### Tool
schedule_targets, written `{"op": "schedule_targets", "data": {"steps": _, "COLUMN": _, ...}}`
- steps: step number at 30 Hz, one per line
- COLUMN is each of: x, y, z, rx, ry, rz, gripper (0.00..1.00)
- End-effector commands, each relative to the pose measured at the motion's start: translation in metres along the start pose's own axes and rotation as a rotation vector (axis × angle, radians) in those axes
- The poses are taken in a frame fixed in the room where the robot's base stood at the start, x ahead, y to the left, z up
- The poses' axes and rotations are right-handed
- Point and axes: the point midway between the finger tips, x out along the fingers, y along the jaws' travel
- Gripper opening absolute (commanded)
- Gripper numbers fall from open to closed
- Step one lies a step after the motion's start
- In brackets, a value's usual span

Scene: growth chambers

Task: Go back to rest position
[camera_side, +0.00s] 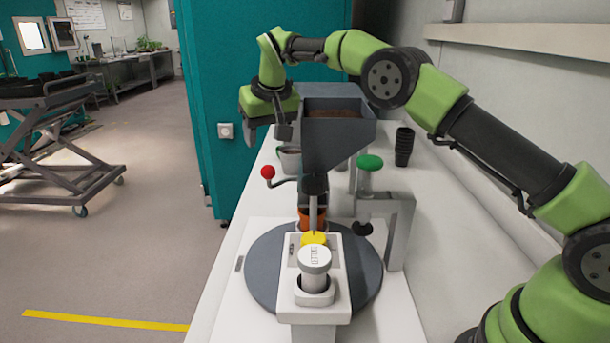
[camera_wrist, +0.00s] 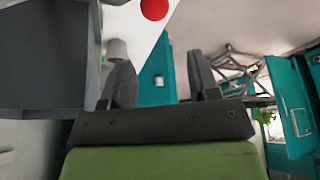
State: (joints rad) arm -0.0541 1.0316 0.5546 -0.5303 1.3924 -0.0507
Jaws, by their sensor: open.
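My gripper (camera_side: 262,128) is at the upper middle of the side view, at the end of my green and black arm. It hangs just left of the grey hopper, above the bench. In the wrist view the two dark fingers of my gripper (camera_wrist: 165,85) stand apart with nothing between them. The side view shows the gripper from one side, and its fingertips are partly hidden there.
The grey hopper (camera_side: 335,135) holds brown soil, close to my gripper. A red-knobbed lever (camera_side: 268,172), a green-capped piece (camera_side: 370,162) and a dark round turntable (camera_side: 262,280) stand on the white bench. Black pots (camera_side: 404,147) are stacked behind. A teal cabinet (camera_side: 215,85) stands at left.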

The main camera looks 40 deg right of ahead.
Motion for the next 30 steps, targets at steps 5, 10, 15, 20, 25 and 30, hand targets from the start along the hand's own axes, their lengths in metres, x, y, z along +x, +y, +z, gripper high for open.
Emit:
{"op": "schedule_targets", "data": {"steps": 5, "x": -0.006, "y": 0.0, "z": -0.001, "rx": 0.001, "ry": 0.004, "rz": -0.006, "gripper": 0.55}}
{"op": "schedule_targets", "data": {"steps": 10, "x": -0.05, "y": 0.004, "z": 0.004, "rx": 0.006, "ry": 0.018, "rz": -0.042, "gripper": 0.55}}
{"op": "schedule_targets", "data": {"steps": 15, "x": -0.116, "y": 0.014, "z": 0.029, "rx": 0.021, "ry": 0.039, "rz": -0.103, "gripper": 0.55}}
{"op": "schedule_targets", "data": {"steps": 20, "x": -0.167, "y": 0.027, "z": 0.07, "rx": 0.041, "ry": 0.062, "rz": -0.159, "gripper": 0.55}}
{"op": "schedule_targets", "data": {"steps": 25, "x": -0.205, "y": 0.042, "z": 0.129, "rx": 0.069, "ry": 0.088, "rz": -0.216, "gripper": 0.55}}
{"op": "schedule_targets", "data": {"steps": 30, "x": -0.222, "y": 0.057, "z": 0.197, "rx": 0.102, "ry": 0.115, "rz": -0.269, "gripper": 0.55}}
